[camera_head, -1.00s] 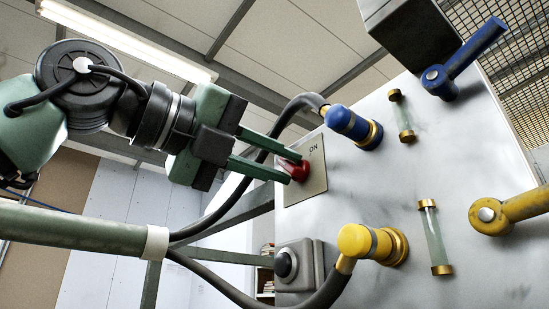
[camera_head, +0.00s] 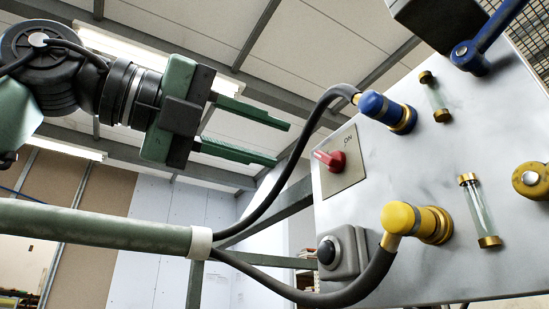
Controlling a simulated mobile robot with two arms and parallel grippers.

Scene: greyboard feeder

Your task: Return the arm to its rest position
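My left gripper (camera_head: 280,142) is in the upper left of the head view. Its two green fingers are parallel and apart, with nothing between them. They point right and end short of the panel, clear of the red switch. The red switch (camera_head: 331,160) sits on a beige plate (camera_head: 347,172) marked "ON" on the grey panel (camera_head: 400,160). Its handle points left and slightly up. My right gripper is not in view.
A blue connector (camera_head: 386,111) and a yellow connector (camera_head: 417,222) carry black hoses that join at a green pipe (camera_head: 100,228) below my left arm. A blue lever (camera_head: 485,45), a yellow lever (camera_head: 533,180), two glass gauges and a round black button (camera_head: 327,252) are also on the panel.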

